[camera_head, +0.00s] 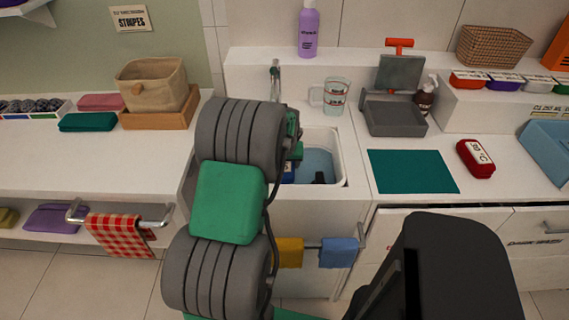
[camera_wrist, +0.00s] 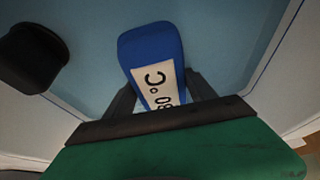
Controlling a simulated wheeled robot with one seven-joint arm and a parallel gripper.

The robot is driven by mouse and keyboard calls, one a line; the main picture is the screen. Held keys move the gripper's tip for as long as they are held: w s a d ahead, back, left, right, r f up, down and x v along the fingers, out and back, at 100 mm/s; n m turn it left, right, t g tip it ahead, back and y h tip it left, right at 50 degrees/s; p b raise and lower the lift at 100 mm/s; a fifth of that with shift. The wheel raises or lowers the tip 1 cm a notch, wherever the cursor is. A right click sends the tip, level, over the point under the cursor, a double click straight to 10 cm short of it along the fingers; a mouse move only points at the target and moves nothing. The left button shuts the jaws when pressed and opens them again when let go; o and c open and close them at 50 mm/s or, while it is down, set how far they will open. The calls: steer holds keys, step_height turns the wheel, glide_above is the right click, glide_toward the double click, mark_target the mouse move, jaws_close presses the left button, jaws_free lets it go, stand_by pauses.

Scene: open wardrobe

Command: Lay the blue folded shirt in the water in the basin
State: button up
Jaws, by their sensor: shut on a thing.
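The blue folded shirt (camera_wrist: 152,52) has a white label with black print, partly cut off by my gripper. My gripper (camera_wrist: 160,92) is shut on it, with one dark finger on each side. In the head view the shirt (camera_head: 289,173) is a small blue patch at the basin's left side, mostly hidden behind my arm. The white basin (camera_head: 341,160) holds blue water (camera_head: 318,163). The shirt is over the water in the wrist view; I cannot tell whether it touches it.
A dark rounded object (camera_head: 319,178) is in the basin area, also in the wrist view (camera_wrist: 32,57). A measuring jug (camera_head: 336,97) stands behind the basin. A grey scale (camera_head: 394,118), teal mat (camera_head: 411,171) and red folded item (camera_head: 475,158) are to the right.

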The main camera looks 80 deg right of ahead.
steer(key=shift+f, duration=0.2)
steer(key=o, duration=1.6)
steer(key=shift+r, duration=0.1)
steer(key=shift+r, duration=0.2)
steer(key=v, duration=1.2)
steer(key=shift+f, duration=0.1)
